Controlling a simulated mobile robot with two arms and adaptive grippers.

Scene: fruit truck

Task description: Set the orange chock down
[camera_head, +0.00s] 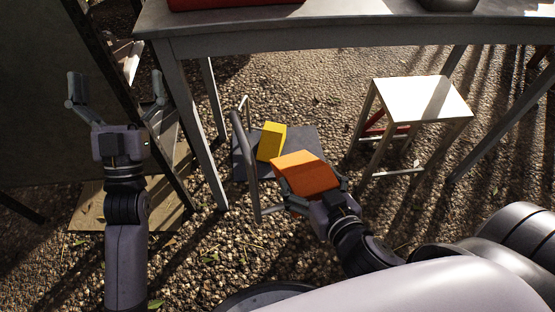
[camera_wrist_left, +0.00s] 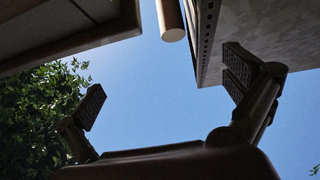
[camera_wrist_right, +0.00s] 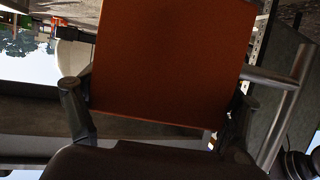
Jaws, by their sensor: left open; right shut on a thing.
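The orange chock (camera_head: 303,172) is a block with a sloped face, held in my right gripper (camera_head: 312,194) over the gravel. In the right wrist view the chock (camera_wrist_right: 172,60) fills the space between the two fingers. My left gripper (camera_head: 116,95) is open and empty, raised at the left. The left wrist view shows its spread fingers against sky (camera_wrist_left: 165,105). A yellow block (camera_head: 271,141) sits on the dark flat platform of a hand cart (camera_head: 308,141), just behind the orange chock in the head view. Whether the orange chock touches the platform cannot be told.
A grey table (camera_head: 330,41) spans the back, with a red item (camera_head: 235,3) on top. A pale stool (camera_head: 423,97) stands at right. The cart's metal handle (camera_head: 245,170) rises beside the chock. A wooden board (camera_head: 130,203) lies at left. Open gravel surrounds the cart.

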